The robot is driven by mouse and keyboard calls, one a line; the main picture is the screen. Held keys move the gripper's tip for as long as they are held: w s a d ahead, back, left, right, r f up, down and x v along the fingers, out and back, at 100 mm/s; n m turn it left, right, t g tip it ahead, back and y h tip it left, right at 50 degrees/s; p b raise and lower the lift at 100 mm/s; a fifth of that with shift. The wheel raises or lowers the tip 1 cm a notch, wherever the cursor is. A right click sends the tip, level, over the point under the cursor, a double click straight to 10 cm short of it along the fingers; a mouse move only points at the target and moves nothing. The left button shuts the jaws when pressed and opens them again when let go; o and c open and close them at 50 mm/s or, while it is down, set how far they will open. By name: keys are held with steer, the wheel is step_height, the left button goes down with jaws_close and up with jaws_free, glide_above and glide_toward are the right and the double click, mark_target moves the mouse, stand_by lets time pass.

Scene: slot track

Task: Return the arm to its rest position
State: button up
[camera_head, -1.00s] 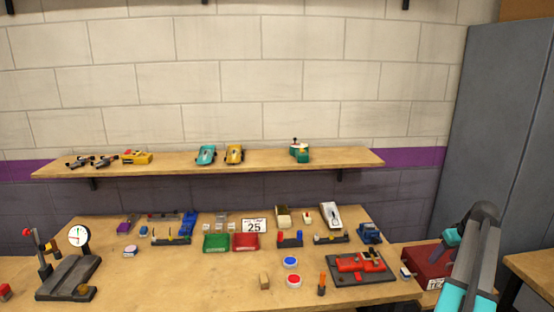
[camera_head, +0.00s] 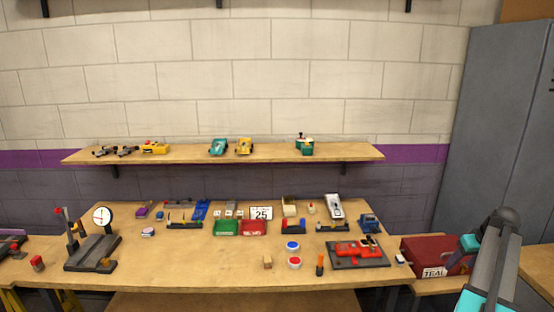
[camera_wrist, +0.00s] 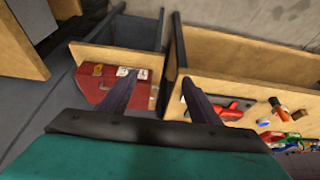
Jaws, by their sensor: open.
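My arm (camera_head: 490,268) shows at the right edge of the head view, folded upright with a dark elbow and teal parts. It stands in front of the bench's right end and the grey cabinet. In the wrist view my gripper (camera_wrist: 163,80) has its two dark fingers spread apart with nothing between them. Beyond the fingers lie a red box (camera_wrist: 98,92) on a low wooden surface and the bench corner. The gripper's fingers cannot be made out in the head view.
The wooden workbench (camera_head: 190,270) holds a red car on a dark plate (camera_head: 357,252), green and red trays, round tins and a dial stand (camera_head: 95,240). A wall shelf (camera_head: 200,157) carries several small cars. A red toolbox (camera_head: 430,257) sits right of the bench, near a grey cabinet (camera_head: 495,140).

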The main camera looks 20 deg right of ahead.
steer(key=w+a+f+g+y, duration=0.1)
steer(key=w+a+f, duration=0.3)
steer(key=a+f, duration=0.5)
steer(key=w+a+f+g+y, duration=0.1)
steer(key=w+a+f, duration=0.4)
steer(key=a+f, duration=0.45)
steer(key=a+f+n+g+y, duration=0.1)
steer(key=a+f, duration=0.5)
steer(key=a, duration=0.4)
steer(key=a+f+g, duration=0.1)
steer(key=a+f, duration=0.5)
steer(key=a, duration=0.4)
steer(key=s+a+f+g, duration=0.1)
steer(key=s+a+f, duration=0.25)
steer(key=a, duration=0.25)
steer(key=s+a+f+n+g+b, duration=0.1)
steer(key=s+a+f, duration=0.25)
steer(key=a, duration=0.25)
steer(key=s+a+f+g, duration=0.1)
steer(key=s+a+f, duration=0.25)
steer(key=a, duration=0.25)
steer(key=s+a+f+g+h, duration=0.1)
steer(key=s+a+f, duration=0.2)
steer(key=s+a, duration=0.2)
steer(key=s+a+f+n+g, duration=0.1)
steer(key=s+a+f, duration=0.3)
steer(key=s, duration=0.6)
steer(key=shift+s+a+n+g+h, duration=0.35)
steer(key=shift+a+g, duration=0.25)
steer(key=shift+a, duration=0.4)
